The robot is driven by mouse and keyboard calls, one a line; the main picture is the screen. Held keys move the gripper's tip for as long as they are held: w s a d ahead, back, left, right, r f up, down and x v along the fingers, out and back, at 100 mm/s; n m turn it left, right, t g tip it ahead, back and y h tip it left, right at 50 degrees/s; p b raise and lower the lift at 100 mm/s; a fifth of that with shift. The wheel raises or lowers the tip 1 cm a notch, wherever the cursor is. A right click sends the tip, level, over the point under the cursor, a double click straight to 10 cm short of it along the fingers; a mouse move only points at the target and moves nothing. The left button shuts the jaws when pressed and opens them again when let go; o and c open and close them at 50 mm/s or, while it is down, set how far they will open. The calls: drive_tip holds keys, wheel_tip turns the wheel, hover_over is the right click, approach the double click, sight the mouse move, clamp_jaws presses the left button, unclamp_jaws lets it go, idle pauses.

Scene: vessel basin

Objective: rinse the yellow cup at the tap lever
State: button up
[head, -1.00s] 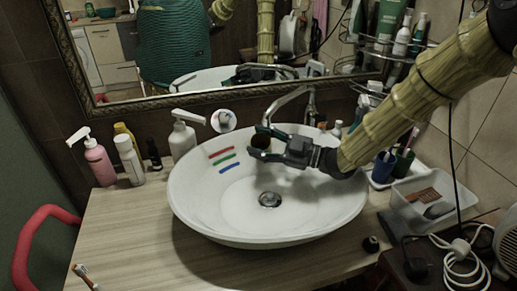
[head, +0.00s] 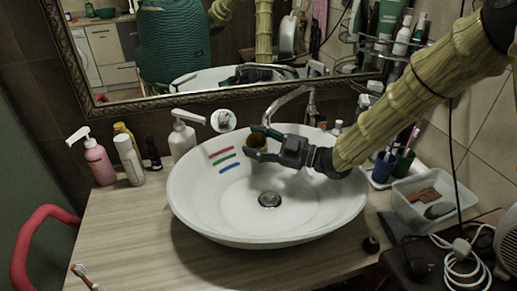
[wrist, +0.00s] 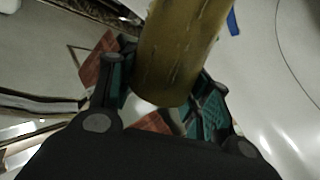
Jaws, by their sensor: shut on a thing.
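The yellow cup (head: 261,142), dull and dark yellow, is between the fingers of my gripper (head: 256,143), over the back part of the white basin (head: 300,215). In the wrist view the cup (wrist: 178,50) fills the gap between the teal finger pads, and my gripper (wrist: 160,95) is shut on it. The cup looks tilted; its inside is not clear. The metal tap (head: 291,96) arches just behind and above the gripper. I cannot make out its lever clearly, nor any running water.
Red, green and blue stripes (head: 226,160) mark the basin's left inner wall. A round white disc (head: 223,120) is behind the rim. A white pump bottle (head: 183,138) stands at the left, a pink one (head: 97,160) farther left. A clear tray (head: 425,198) and blue cup (head: 384,167) are right.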

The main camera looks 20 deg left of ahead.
drive_tip(key=s, duration=0.7)
drive_tip(key=shift+s+d, duration=0.3)
drive_tip(key=shift+s, duration=0.1)
idle(0.3)
idle(1.0)
drive_tip(key=s+r+p, duration=0.1)
drive_tip(key=s+r, duration=0.3)
drive_tip(key=s, duration=0.1)
drive_tip(key=shift+d, duration=0.15)
idle(0.6)
drive_tip(key=shift+r, duration=0.1)
idle(0.6)
